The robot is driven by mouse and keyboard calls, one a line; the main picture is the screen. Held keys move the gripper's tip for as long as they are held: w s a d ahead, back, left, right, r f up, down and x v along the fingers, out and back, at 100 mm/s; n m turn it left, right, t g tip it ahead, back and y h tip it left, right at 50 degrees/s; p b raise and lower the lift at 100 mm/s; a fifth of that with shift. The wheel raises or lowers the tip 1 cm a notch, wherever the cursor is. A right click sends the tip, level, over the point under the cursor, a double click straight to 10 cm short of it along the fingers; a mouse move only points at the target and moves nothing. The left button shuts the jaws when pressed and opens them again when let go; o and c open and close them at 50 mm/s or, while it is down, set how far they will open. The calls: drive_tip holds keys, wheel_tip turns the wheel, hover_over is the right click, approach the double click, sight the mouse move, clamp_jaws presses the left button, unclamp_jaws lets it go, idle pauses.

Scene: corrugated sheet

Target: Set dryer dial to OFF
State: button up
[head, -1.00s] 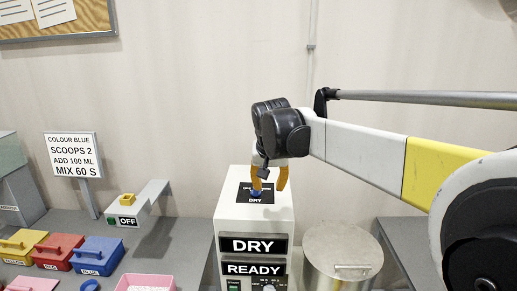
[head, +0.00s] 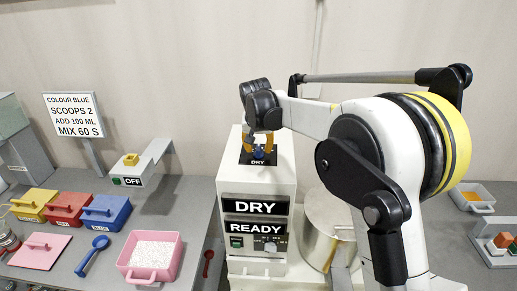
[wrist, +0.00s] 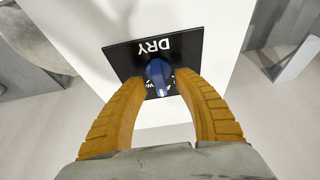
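The dryer (head: 236,190) is a white cabinet with DRY and READY displays on its front. A blue dial (head: 258,154) sits on a black plate on its top; the word DRY is printed by it. In the wrist view the dial (wrist: 158,74) points roughly along the plate's short side, and part of the plate's lettering is hidden. My gripper (head: 258,146) is above the plate, its orange fingers reaching down around the dial. In the wrist view the gripper (wrist: 162,82) has one fingertip on each side of the dial, with small gaps visible.
The front panel has a green button and a smaller dial (head: 270,246). A metal drum (head: 325,235) stands right of the dryer. On the left table are coloured boxes, a pink tub (head: 150,262) with white grains, a blue scoop (head: 92,256) and a unit reading OFF (head: 130,181).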

drive_tip(key=shift+w+f, duration=0.1)
drive_tip(key=shift+f, duration=0.05)
clamp_jaws()
drive_tip(key=shift+n, duration=0.4)
drive_tip(key=n+y, duration=0.1)
drive_tip(key=n, duration=0.2)
drive_tip(key=shift+d+n+y, duration=0.1)
drive_tip(key=shift+n+y, duration=0.3)
drive_tip(key=n+g+y, duration=0.1)
drive_tip(key=n, duration=0.3)
drive_tip(key=shift+n+y, duration=0.3)
